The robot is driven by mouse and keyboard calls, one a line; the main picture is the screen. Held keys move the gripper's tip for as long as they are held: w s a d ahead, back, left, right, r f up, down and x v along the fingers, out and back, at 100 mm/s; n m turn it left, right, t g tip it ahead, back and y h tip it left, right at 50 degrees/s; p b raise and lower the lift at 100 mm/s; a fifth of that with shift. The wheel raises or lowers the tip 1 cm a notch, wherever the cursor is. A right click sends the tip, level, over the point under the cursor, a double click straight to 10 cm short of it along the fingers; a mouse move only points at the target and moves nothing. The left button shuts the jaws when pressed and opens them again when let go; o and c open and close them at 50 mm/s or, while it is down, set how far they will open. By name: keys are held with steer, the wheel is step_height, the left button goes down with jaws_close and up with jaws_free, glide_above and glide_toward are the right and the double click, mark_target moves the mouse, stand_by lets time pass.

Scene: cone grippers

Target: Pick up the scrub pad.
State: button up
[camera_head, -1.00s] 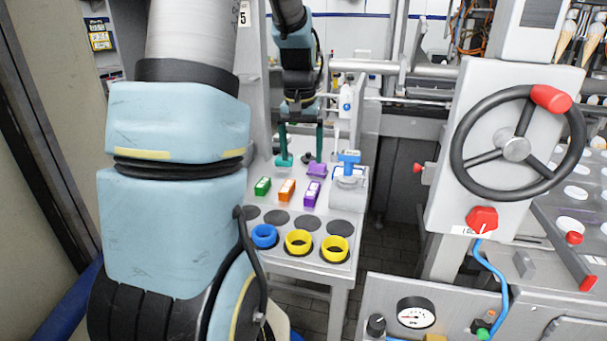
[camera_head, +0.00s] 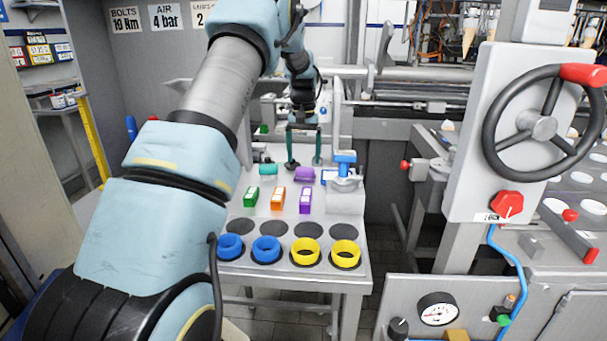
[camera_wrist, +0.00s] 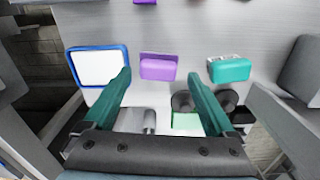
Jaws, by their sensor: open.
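My gripper (camera_head: 304,163) is open and empty, pointing down over the back of the grey table. In the head view its fingertips show just behind a purple block (camera_head: 304,174). In the wrist view the purple block (camera_wrist: 158,67) lies just beyond and between the spread fingers (camera_wrist: 161,76). A teal block (camera_head: 268,170) lies beside the purple one, and it also shows in the wrist view (camera_wrist: 230,70). A pale green block (camera_wrist: 187,121) shows between the fingers, nearer the palm. I cannot tell for sure which of these is the scrub pad.
Green (camera_head: 251,196), orange (camera_head: 278,198) and purple (camera_head: 306,201) boxes stand in front of the blocks. Blue (camera_head: 231,247) and yellow (camera_head: 305,251) rings line the table's front. A blue-topped device (camera_head: 345,170) stands close to the right. A handwheel panel (camera_head: 470,190) stands beyond it.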

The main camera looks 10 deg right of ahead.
mark_target(304, 170)
steer(key=shift+s+f+p, duration=0.15)
steer(key=shift+f+p, duration=1.05)
steer(key=shift+f, duration=1.8)
steer(key=shift+c, duration=0.3)
steer(key=c, duration=0.9)
steer(key=shift+c, duration=0.2)
step_height(304, 170, up, 10)
steer(key=b, duration=0.3)
steer(key=o, duration=0.8)
steer(key=c, duration=0.6)
steer(key=shift+d, duration=0.1)
steer(key=shift+c, duration=0.2)
